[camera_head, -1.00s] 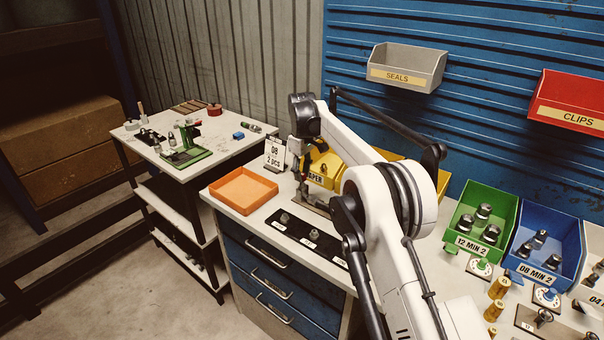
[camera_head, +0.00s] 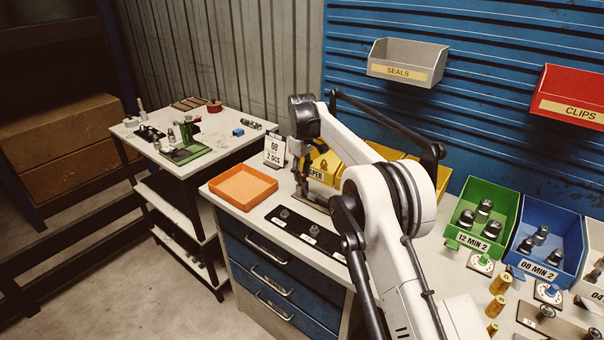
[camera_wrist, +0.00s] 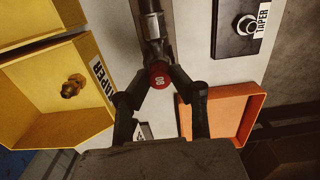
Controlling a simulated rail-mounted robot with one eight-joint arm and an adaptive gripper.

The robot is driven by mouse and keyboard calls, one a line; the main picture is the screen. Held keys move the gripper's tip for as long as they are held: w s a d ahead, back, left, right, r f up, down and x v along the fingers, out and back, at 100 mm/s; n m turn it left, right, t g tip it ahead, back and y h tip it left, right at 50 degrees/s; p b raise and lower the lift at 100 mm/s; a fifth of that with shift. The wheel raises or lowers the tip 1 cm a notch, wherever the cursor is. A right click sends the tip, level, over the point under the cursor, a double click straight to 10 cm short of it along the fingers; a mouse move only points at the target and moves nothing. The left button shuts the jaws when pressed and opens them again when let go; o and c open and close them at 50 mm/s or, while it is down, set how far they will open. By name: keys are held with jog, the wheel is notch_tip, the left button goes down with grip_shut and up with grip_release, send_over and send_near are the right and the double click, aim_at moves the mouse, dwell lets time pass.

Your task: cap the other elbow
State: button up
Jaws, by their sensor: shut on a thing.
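My gripper (camera_wrist: 159,80) is shut on a small red cap (camera_wrist: 159,76) marked 08. In the head view my gripper (camera_head: 302,186) is low over the bench, right of the orange tray. In the wrist view a dark fitting with a silver collar (camera_wrist: 151,26) runs up from the cap and looks like an elbow end. The cap is at or against its near end; I cannot tell if it is seated. My arm and fingers hide most of this fitting in the head view.
The empty orange tray (camera_head: 243,187) and the 08 2 PCS card (camera_head: 274,152) stand close by. A black plate (camera_head: 300,236) with fittings lies in front. Yellow TAPER bins (camera_wrist: 50,95) are beside my gripper. A side table (camera_head: 215,148) holds a green tool (camera_head: 184,152).

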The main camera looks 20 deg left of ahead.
jog(key=shift+f, duration=0.45)
jog(key=o, duration=0.8)
notch_tip(320, 180, up, 12)
jog(key=shift+r, duration=0.1)
